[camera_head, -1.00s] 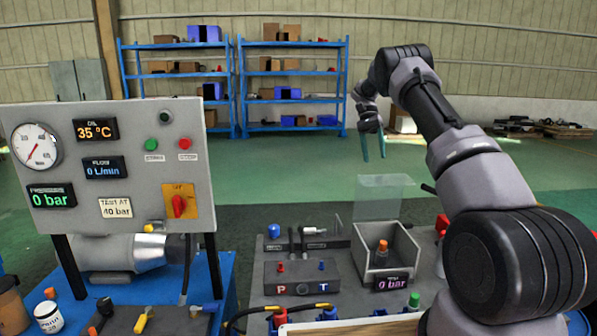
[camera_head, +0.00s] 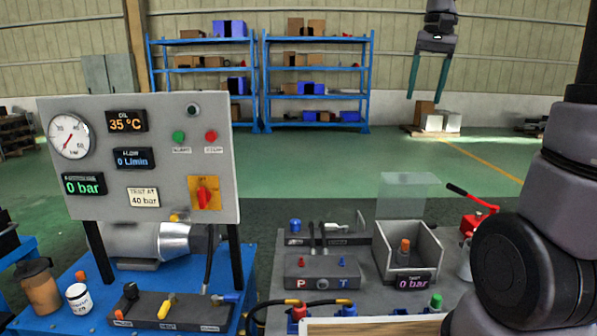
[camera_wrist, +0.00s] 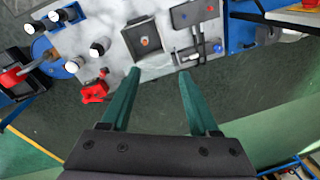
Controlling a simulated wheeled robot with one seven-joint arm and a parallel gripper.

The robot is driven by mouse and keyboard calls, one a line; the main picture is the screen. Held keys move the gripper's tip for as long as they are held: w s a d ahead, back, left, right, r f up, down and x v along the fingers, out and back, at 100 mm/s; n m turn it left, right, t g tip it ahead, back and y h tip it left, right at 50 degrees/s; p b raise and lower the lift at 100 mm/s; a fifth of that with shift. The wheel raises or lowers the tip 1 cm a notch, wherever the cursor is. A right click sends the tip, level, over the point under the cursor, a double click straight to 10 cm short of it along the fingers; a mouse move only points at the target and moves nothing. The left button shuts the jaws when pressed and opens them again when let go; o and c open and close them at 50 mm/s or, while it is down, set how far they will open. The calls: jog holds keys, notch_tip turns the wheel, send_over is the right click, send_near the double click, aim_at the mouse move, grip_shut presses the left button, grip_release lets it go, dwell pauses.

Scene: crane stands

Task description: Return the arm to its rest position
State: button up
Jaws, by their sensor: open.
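My gripper (camera_head: 427,78) is at the upper right of the head view, raised high above the bench with its two green fingers pointing down. The fingers are apart and nothing is between them. In the wrist view the open gripper (camera_wrist: 160,80) shows both green fingers over the floor by the bench edge, with no object held. My dark round arm joint fills the lower right of the head view.
A control panel (camera_head: 140,160) stands left. Blue shelves (camera_head: 258,85) are far behind. Green floor (camera_head: 300,160) between is clear.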

jog(key=s+a+f+t, duration=0.1)
jog(key=s+a+t, duration=0.1)
jog(key=s, duration=0.6)
jog(key=s+a+f+t+y, duration=0.1)
jog(key=s+a+t, duration=0.1)
jog(key=s+t, duration=0.2)
jog(key=s, duration=0.3)
jog(key=shift+s+f, duration=0.35)
jog(key=shift+f, duration=0.05)
